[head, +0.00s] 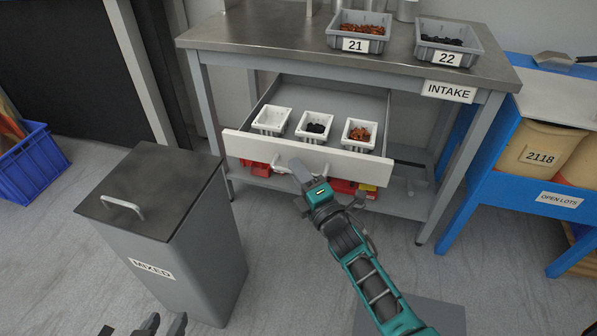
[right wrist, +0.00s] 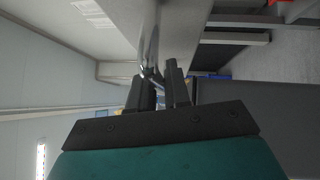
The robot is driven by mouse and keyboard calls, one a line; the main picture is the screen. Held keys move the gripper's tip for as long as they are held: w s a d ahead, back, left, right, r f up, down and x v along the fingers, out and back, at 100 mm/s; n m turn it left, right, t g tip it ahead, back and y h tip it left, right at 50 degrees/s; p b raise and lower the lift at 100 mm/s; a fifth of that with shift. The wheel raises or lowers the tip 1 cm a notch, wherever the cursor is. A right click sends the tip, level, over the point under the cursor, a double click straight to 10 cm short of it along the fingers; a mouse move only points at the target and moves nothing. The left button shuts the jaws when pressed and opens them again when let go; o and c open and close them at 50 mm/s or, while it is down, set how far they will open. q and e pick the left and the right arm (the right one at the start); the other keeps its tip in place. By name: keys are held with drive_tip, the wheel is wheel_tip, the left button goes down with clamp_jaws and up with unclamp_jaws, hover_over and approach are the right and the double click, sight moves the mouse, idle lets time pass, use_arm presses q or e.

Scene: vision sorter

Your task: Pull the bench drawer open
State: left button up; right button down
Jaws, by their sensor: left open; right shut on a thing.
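The bench drawer (head: 233,146) is pulled out from under the steel-topped bench (head: 256,32), showing its inside and white front. Its metal bar handle (head: 283,170) is on the front, partly hidden by my right gripper (head: 300,182). In the right wrist view the handle (right wrist: 153,52) runs between the fingers of the right gripper (right wrist: 162,84), which is shut on it. My left gripper (head: 157,325) is open and empty at the bottom edge, in front of the grey bin, only its fingers showing.
Three small white trays sit in the drawer: an empty-looking one (head: 271,121), one with dark pieces (head: 315,126), one with orange pieces (head: 359,133). The grey MIXED bin (head: 186,253) stands left of the drawer. A blue rack (head: 514,190) is at right.

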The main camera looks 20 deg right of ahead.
idle(0.3)
drive_tip(key=c, duration=1.2)
unclamp_jaws()
drive_tip(key=p+v, duration=0.2)
drive_tip(key=v, duration=1.1)
